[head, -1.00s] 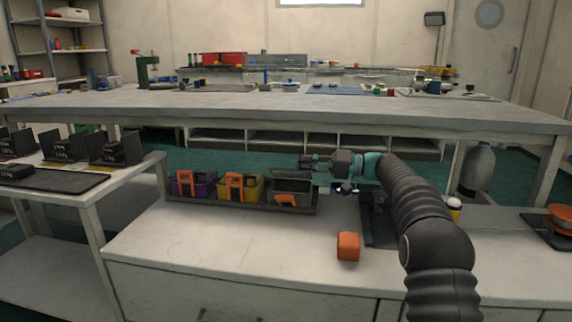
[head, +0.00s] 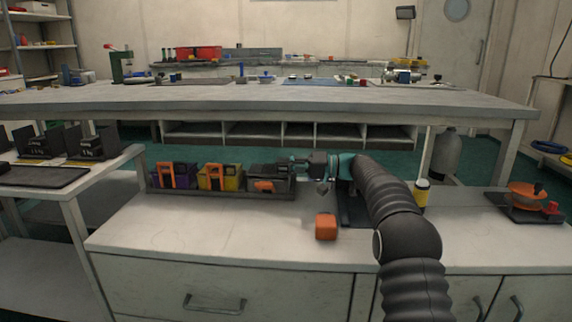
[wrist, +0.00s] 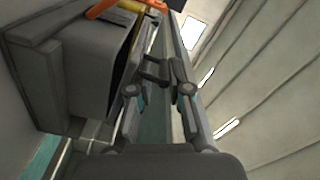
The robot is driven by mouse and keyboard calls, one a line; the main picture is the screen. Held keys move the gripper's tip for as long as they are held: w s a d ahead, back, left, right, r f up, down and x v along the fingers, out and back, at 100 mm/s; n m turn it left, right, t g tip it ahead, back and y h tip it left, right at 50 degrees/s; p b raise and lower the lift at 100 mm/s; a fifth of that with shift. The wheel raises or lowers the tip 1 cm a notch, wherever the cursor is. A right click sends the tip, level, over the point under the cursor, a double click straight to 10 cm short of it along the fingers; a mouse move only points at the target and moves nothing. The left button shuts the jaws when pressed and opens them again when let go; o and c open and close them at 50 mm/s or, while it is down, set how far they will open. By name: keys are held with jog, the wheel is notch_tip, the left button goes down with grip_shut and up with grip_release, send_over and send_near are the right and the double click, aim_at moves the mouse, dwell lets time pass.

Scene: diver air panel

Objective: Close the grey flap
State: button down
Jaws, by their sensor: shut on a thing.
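The grey box (head: 268,184) is the rightmost of three boxes in a dark tray and has an orange piece on its front. My gripper (head: 294,162) is at the top right edge of this box. In the wrist view the box (wrist: 50,75) fills the left side with its dark opening facing right. There my gripper's fingertips (wrist: 156,72) are close together just right of the opening, shut on a dark grey part that seems to be the grey flap. The fingers hide most of the held part, so I cannot tell the flap's angle clearly.
A purple box (head: 173,178) and a yellow box (head: 219,179) with orange handles stand left in the tray (head: 225,196). An orange block (head: 326,227) lies on the white counter (head: 200,235) in front. A long workbench (head: 260,97) stands behind.

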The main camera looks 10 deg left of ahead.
jog(key=shift+s+a, duration=0.15)
jog(key=shift+a, duration=0.1)
jog(key=c, duration=1.2)
grip_release()
jog(key=shift+a, duration=0.15)
jog(key=shift+c, duration=0.2)
jog(key=shift+d, duration=0.2)
jog(key=shift+d, duration=0.2)
jog(key=d, duration=1.1)
jog(key=shift+w+d, duration=0.2)
jog(key=shift+w, duration=0.05)
